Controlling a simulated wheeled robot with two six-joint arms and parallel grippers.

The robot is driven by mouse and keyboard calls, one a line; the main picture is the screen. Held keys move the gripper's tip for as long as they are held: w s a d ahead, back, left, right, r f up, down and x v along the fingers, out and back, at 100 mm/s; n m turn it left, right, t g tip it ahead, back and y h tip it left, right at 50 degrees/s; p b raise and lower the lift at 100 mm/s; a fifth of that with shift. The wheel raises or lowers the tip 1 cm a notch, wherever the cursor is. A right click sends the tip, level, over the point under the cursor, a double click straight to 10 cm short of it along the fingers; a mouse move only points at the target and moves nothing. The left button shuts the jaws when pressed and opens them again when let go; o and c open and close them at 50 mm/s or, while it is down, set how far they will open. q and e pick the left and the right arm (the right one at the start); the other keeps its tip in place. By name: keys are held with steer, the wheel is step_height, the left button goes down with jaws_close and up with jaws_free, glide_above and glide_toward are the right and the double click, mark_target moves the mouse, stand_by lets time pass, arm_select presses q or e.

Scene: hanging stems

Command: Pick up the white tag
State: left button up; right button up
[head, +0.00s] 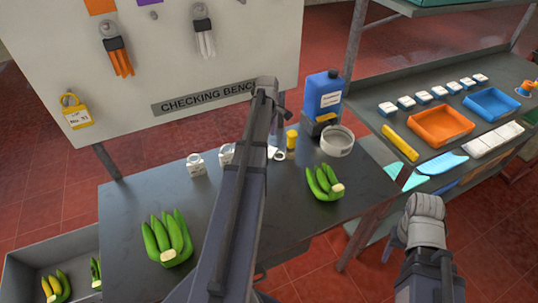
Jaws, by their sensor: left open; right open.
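White tags with ring tops stand on the dark bench: one white tag (197,166) at the left, one (226,154) beside my arm, and a smaller white piece with a ring (277,154) partly behind my arm. I cannot tell their markings. My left arm crosses the bench; its gripper (268,92) is at the far end, high and beyond the tags, open, with no object seen in it. My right gripper (425,215) is open at the lower right, beside the bench and away from the tags. Fingertips of both are hard to make out.
Green banana bunches (167,238) (324,182), a yellow bottle (291,139), a round white dish (337,140) and a blue jug (323,94) occupy the bench (125,205). A board (165,60) stands behind. A shelf with trays (441,126) is at right.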

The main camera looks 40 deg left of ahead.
mark_target(272, 151)
arm_select(q)
steer(key=shift+f, duration=0.4)
arm_select(e)
steer(key=shift+f, duration=0.45)
arm_select(q)
step_height(272, 151, down, 5)
steer(key=b, duration=0.5)
steer(key=shift+a+f, duration=0.1)
arm_select(e)
step_height(272, 151, down, 5)
steer(key=shift+f, duration=0.1)
arm_select(q)
steer(key=shift+c, duration=0.2)
steer(key=c, duration=1.2)
arm_select(e)
steer(key=shift+r, duration=0.2)
